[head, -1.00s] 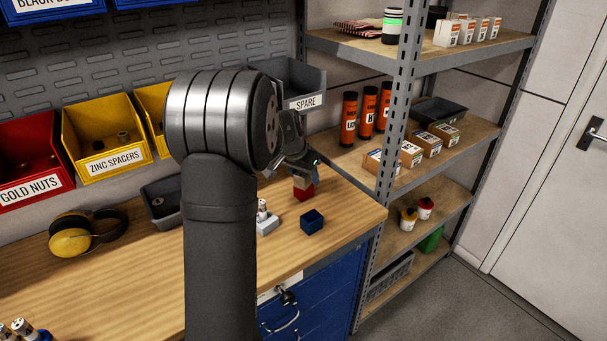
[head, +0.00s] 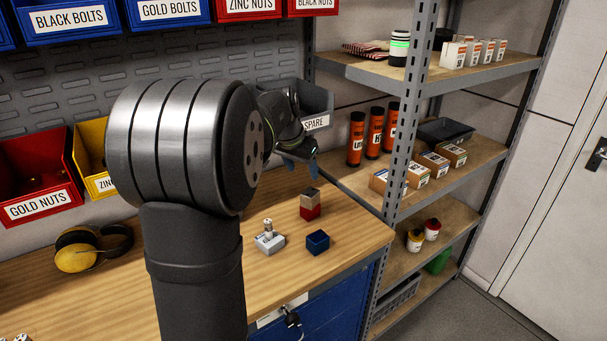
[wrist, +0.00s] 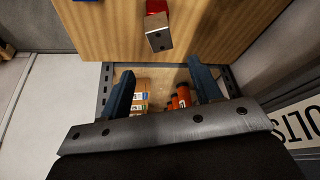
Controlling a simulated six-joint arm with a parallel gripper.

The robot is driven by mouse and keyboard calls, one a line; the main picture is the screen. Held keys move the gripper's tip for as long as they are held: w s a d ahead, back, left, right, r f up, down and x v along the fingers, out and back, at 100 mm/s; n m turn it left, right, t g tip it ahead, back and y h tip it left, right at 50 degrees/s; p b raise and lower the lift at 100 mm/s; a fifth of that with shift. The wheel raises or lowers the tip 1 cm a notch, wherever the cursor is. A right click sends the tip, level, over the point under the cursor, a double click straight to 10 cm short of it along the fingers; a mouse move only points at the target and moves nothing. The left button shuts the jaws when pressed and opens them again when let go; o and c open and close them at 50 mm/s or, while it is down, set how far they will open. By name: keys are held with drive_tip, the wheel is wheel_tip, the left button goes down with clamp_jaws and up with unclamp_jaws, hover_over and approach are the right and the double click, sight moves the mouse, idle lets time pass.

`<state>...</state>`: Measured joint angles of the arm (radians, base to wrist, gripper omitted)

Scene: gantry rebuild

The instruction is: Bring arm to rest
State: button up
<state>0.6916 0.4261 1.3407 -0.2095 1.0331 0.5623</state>
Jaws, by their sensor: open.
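My gripper (head: 299,172) hangs in the air above the bench, its blue fingers pointing down. In the wrist view the two fingers (wrist: 163,82) are spread apart with nothing between them.
A blue open box (head: 317,242) and a pale block with a small upright part (head: 269,240) sit on the bench (head: 345,240). Yellow ear defenders (head: 80,255) lie left. The grey SPARE bin (head: 318,97) is close behind the gripper. A loaded shelf rack (head: 405,150) stands right.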

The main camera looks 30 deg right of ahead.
sight(310, 192)
idle(0.3)
drive_tip(key=x, duration=1.2)
drive_tip(key=shift+f, duration=0.15)
drive_tip(key=shift+r, duration=1.9)
drive_tip(key=shift+f, duration=0.1)
